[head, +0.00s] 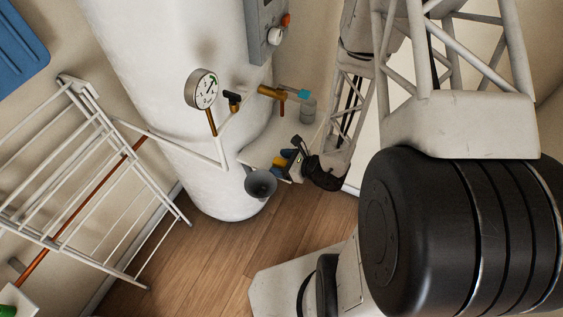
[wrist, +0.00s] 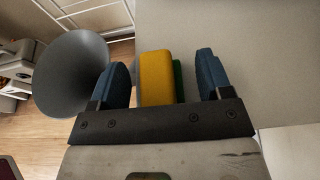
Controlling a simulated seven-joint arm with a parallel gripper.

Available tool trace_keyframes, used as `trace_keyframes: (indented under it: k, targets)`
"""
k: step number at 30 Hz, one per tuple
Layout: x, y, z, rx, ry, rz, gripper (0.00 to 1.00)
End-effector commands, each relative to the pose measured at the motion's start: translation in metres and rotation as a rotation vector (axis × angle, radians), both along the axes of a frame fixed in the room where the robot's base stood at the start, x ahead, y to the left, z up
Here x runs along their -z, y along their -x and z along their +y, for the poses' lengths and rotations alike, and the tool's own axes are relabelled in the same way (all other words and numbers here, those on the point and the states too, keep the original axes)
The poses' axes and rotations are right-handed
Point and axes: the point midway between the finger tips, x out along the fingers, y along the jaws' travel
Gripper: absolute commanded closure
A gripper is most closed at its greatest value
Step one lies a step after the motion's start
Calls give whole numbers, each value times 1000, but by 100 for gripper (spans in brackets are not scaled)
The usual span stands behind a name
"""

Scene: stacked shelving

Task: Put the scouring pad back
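The scouring pad (wrist: 157,78), yellow with a green layer on its right side, stands upright between my gripper's fingers in the wrist view. My gripper (wrist: 162,80) has two blue fingertips set well apart. A clear gap shows between the pad and the right finger. The left finger is close to the yellow side; whether it touches cannot be told. In the head view my gripper (head: 284,160) is small, at the front edge of the pale shelf (head: 257,153) beside the white tank.
A grey funnel-shaped cup (wrist: 72,73) is just left of my gripper; it also shows in the head view (head: 261,184). A grey cylinder (head: 308,110) stands farther back. The white tank (head: 165,100) carries a gauge (head: 201,89) and valves. A white rack (head: 80,190) is at left.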

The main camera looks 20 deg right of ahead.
Motion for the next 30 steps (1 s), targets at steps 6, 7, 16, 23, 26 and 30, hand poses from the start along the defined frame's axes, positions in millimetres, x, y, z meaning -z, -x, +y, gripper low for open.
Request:
trace_keyframes:
  k: [6,7,16,23,26,30]
  targets:
    - [-1,0,0,0,0,0,28]
    - [-1,0,0,0,1,-1,28]
    - [-7,6,-7,2,1,-1,28]
    - [-13,16,-18,2,1,-1,28]
    - [-16,22,-23,2,0,-1,28]
    - [-20,29,-30,2,0,-1,28]
